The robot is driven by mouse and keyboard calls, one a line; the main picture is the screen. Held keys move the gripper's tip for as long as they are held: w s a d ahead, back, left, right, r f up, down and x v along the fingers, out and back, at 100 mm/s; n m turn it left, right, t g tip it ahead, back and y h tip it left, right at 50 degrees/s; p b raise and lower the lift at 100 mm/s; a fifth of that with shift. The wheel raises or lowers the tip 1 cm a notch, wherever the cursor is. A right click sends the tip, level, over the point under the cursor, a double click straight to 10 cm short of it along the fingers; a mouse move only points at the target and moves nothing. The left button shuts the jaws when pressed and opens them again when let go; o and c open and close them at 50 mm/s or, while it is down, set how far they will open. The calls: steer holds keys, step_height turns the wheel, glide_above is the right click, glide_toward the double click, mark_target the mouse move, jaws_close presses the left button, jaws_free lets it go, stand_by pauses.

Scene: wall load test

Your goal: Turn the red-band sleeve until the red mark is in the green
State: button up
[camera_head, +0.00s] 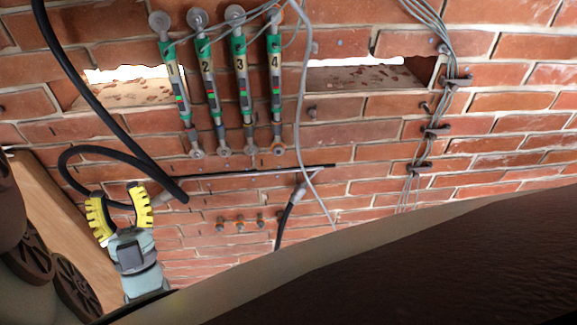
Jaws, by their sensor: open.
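Four numbered tubular units with green collars hang side by side on the brick wall: unit 1 (175,80), unit 2 (207,75), unit 3 (241,75) and unit 4 (275,70). Small red and green marks show on their lower bodies. The marks are too small to tell how red lies against green. I cannot tell for sure which sleeve carries the red band. My gripper (117,197), with yellow ribbed fingers, is open and points up. It is empty, below and left of the units, apart from them.
A black hose (85,90) runs down from top left near my gripper. A thin grey cable (299,130) hangs right of unit 4. A dark horizontal rod (260,171) crosses below the units. Cables (440,80) run along the right. A wooden board (60,230) stands at left.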

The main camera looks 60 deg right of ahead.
mark_target(190, 137)
steer(key=s+d+f+g+h+b, duration=0.3)
steer(key=s+d+f+g, duration=0.3)
steer(key=d+f, duration=0.3)
steer(key=p+x, duration=0.7)
steer(key=x, duration=0.7)
steer(key=shift+w+r+p, duration=0.15)
steer(key=shift+w+p, duration=0.2)
steer(key=shift+p, duration=0.05)
steer(key=shift+c, duration=0.2)
jaws_close()
